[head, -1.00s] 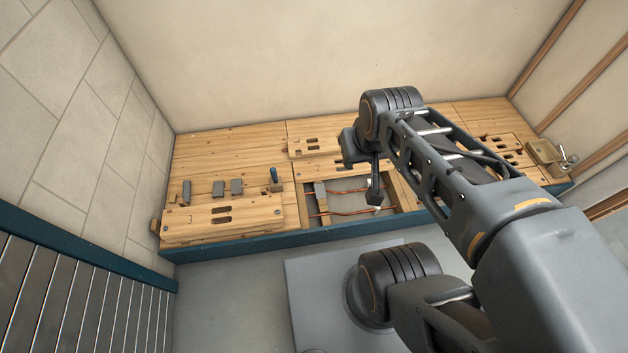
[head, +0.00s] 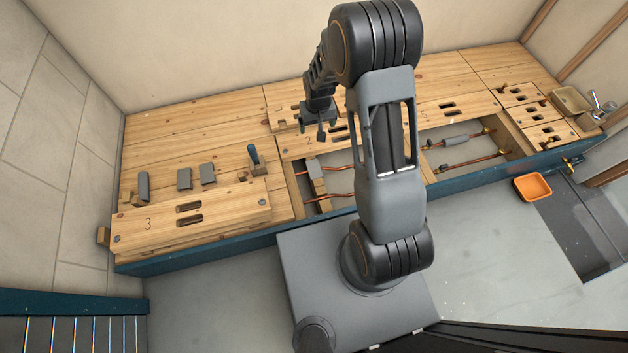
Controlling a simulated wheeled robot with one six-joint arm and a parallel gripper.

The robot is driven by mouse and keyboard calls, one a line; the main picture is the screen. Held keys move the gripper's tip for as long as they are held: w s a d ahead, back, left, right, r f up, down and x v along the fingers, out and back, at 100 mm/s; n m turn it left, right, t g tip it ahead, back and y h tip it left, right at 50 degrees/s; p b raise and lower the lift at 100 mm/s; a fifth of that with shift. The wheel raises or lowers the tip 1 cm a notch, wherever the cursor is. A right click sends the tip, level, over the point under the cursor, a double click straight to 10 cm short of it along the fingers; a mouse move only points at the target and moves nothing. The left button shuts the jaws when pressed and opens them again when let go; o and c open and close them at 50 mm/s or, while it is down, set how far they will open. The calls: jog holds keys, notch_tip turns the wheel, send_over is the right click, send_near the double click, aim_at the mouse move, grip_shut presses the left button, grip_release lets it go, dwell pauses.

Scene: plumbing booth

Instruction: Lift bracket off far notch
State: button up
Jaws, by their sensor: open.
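My gripper (head: 320,128) hangs over the back middle of the wooden bench top (head: 200,115), above and behind the left floor opening. Its jaws are open, and I see nothing held in them. Copper pipes (head: 340,195) run through that opening. A grey piece (head: 314,168) sits at the opening's left side by the far pipe, with a wooden block (head: 319,186) just in front of it. I cannot tell for sure which piece is the bracket or which slot is the far notch. My arm hides the opening's right part.
A board marked 3 (head: 165,222) lies front left. Several grey blocks (head: 184,179) and a blue-handled tool (head: 254,156) stand behind it. A second opening at right holds pipes with a grey sleeve (head: 456,142). An orange tray (head: 532,187) is on the floor right.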

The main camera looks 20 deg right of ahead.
jog(key=g+b, duration=0.1)
jog(key=b, duration=0.9)
send_over(317, 177)
notch_tip(317, 177, down, 32)
jog(key=shift+a+r, duration=0.1)
jog(key=shift+r, duration=0.1)
jog(key=shift+f+b, duration=1.45)
jog(key=shift+f, duration=1.2)
jog(key=shift+c, duration=0.3)
jog(key=shift+r, duration=0.1)
jog(key=c, duration=1)
jog(key=shift+r, duration=0.1)
